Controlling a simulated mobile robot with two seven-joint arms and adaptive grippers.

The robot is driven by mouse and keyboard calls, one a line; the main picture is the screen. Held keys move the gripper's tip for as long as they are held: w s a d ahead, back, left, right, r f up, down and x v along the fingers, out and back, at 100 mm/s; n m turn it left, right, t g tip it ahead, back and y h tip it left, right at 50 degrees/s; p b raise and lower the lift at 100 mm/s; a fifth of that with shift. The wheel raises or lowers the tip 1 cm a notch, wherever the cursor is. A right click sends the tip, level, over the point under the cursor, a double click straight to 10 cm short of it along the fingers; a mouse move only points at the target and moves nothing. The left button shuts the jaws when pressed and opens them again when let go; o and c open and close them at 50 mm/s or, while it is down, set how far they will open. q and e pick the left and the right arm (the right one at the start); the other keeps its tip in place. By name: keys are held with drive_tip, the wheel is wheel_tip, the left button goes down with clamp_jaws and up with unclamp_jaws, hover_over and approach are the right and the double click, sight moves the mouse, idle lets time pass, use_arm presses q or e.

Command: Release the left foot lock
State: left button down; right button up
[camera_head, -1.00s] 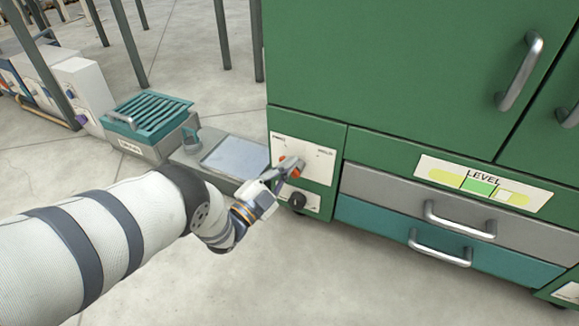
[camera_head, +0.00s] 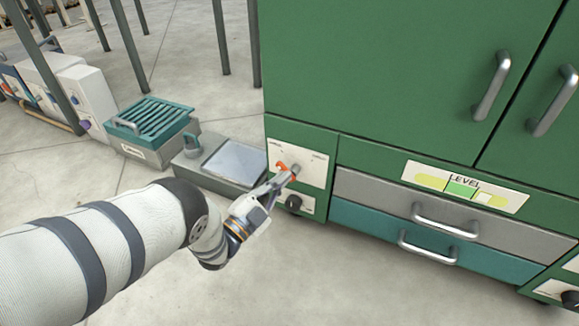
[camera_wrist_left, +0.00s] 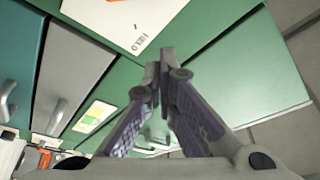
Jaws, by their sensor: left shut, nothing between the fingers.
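The left foot lock is a white panel (camera_head: 313,171) with small printed labels on the lower left of the green cabinet. An orange part (camera_head: 281,166) shows on it, partly hidden by my gripper. My left gripper (camera_head: 291,171) is shut and empty, its tips in front of the panel just right of the orange part. I cannot tell whether they touch it. In the left wrist view the shut fingertips (camera_wrist_left: 166,62) point at the green cabinet face, below the white panel (camera_wrist_left: 125,22) with an orange patch at the top edge. My right gripper is not in view.
A black knob (camera_head: 293,203) sits just below the panel. The green cabinet (camera_head: 385,75) has drawers with metal handles and a LEVEL gauge (camera_head: 464,187) to the right. A grey box with a flat plate (camera_head: 235,160) stands left of it. The floor in front is clear.

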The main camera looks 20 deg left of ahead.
use_arm(q)
drive_tip(key=p+v, duration=0.1)
drive_tip(key=v, duration=0.4)
